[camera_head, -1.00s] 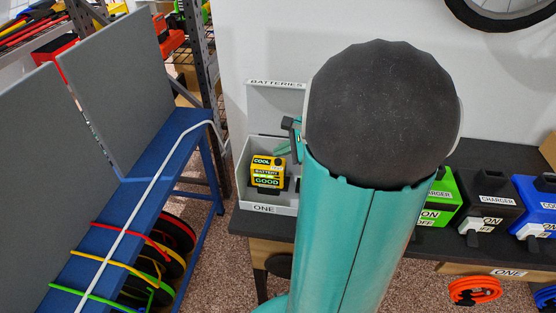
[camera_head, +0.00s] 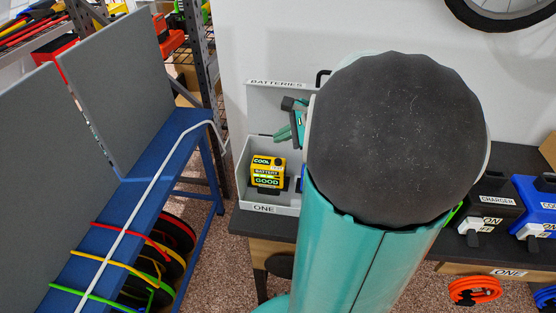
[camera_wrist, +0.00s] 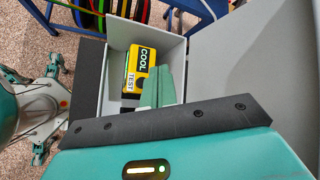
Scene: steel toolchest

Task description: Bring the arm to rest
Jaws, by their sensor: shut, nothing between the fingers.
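My arm stands in the right middle of the head view, a teal link with a large dark round joint on top. My gripper (camera_head: 284,134) shows only partly at the left of that joint, above the batteries box. In the wrist view the teal fingers (camera_wrist: 160,88) are together and empty, and appear over the open box. A yellow and black battery (camera_head: 267,171) sits in the left part of the white batteries box (camera_head: 270,208); it also shows beside the fingers in the wrist view (camera_wrist: 136,72). The arm hides the box's right part.
The box stands on a dark bench (camera_head: 262,224) against a white wall. A black charger (camera_head: 490,207) and a blue charger (camera_head: 537,207) stand at the right. A blue rack (camera_head: 165,157) with grey panels stands at the left, with speckled floor between.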

